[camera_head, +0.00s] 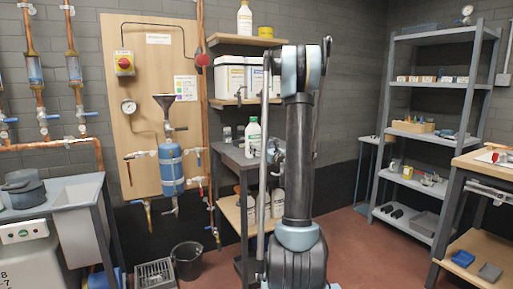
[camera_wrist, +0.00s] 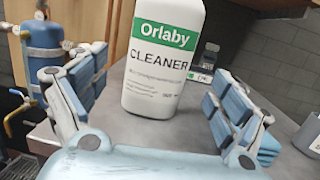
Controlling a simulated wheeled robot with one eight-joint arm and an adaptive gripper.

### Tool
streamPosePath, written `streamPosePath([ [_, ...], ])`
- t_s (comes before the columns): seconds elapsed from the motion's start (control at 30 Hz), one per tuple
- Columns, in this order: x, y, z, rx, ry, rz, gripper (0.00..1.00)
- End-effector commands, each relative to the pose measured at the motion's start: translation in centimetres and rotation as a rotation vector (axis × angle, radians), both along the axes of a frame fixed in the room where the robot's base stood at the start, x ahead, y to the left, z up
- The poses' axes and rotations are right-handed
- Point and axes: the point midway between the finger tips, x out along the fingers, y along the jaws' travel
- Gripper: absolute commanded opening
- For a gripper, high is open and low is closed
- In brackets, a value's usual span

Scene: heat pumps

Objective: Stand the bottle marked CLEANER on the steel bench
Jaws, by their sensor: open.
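The white bottle marked CLEANER (camera_wrist: 160,62), with a green Orlaby band, stands upright on a grey bench top (camera_wrist: 120,150) in the wrist view. Its top is cut off by the frame. In the head view, the bottle (camera_head: 253,138) shows at the back of the grey bench (camera_head: 231,155), just left of my arm. My gripper (camera_wrist: 152,92) is open, with one finger on each side of the bottle and visible gaps between. In the head view my gripper (camera_head: 273,152) is small and partly hidden by my arm.
Above the bench, a wooden shelf (camera_head: 229,101) holds white containers (camera_head: 230,77). A small dark jar (camera_wrist: 208,60) stands behind the bottle, and a grey container (camera_wrist: 308,137) is at right. Blue vessel and pipework (camera_head: 171,168) are to the left. More bottles (camera_head: 263,206) sit on the lower shelf.

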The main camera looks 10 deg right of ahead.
Motion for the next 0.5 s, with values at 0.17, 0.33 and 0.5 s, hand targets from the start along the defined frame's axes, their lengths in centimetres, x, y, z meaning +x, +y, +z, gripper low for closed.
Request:
streamPosePath([
  [0.17, -3.2, -1.5, -0.5, 0.0, 0.0, -0.002, 0.91],
  [0.33, -5.3, -2.4, -0.9, 0.001, -0.001, -0.002, 0.91],
  [0.5, -6.2, -2.7, -1.0, 0.0, 0.0, -0.001, 0.91],
])
